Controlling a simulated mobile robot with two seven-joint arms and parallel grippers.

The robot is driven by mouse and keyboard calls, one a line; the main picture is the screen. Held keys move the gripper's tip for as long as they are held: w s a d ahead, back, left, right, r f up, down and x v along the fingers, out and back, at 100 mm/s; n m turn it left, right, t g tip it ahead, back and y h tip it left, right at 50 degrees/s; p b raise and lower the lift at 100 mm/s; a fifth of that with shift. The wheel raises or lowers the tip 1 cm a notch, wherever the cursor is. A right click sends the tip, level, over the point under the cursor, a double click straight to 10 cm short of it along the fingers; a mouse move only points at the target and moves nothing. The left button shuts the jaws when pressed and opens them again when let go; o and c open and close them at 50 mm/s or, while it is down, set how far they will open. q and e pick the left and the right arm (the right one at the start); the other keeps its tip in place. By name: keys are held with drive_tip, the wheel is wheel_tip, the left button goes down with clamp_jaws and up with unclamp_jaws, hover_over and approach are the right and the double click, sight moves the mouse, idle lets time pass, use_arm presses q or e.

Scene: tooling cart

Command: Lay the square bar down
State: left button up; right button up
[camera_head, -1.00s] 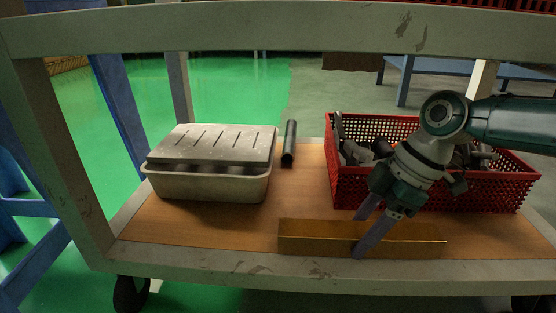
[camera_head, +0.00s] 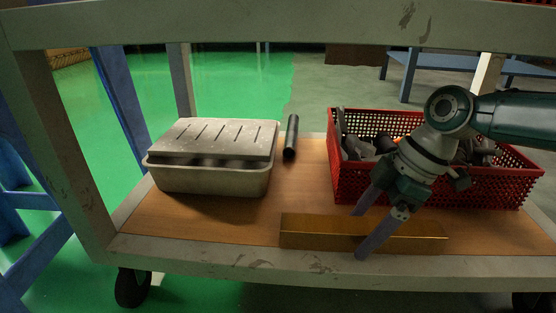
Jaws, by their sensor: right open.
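The square bar (camera_head: 315,231) is a long brass-coloured bar. It lies flat on its side on the wooden shelf of the cart, near the front edge and roughly parallel to it. My right gripper (camera_head: 366,230) comes down from the upper right, over the bar right of its middle. Its fingers are open, with one in front of the bar and the other at its far side. The fingers hide a small part of the bar. I cannot tell whether they touch it. My left gripper is not in view.
A red perforated crate (camera_head: 440,190) with grey parts stands behind the bar, close to my right gripper. A lidded metal box (camera_head: 210,180) stands at the left, with a dark cylinder (camera_head: 290,138) beside it. The cart's frame rail (camera_head: 300,27) crosses above. The wooden shelf (camera_head: 200,222) is bare at front left.

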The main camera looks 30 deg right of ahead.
sight(440, 228)
drive_tip(key=shift+s+d+r+p, duration=0.3)
drive_tip(key=shift+d+r+p, duration=0.2)
drive_tip(key=shift+r+p, duration=0.25)
drive_tip(key=s+d, duration=0.2)
drive_tip(key=d, duration=0.1)
drive_tip(key=s+d+b, duration=0.1)
drive_tip(key=d, duration=0.2)
drive_tip(key=s+d, duration=0.2)
drive_tip(key=d, duration=0.1)
drive_tip(key=shift+s+f, duration=0.25)
drive_tip(key=shift+s, duration=0.1)
drive_tip(key=shift+s+d+r, duration=0.1)
drive_tip(key=shift+s+d, duration=0.05)
drive_tip(key=shift+d, duration=0.15)
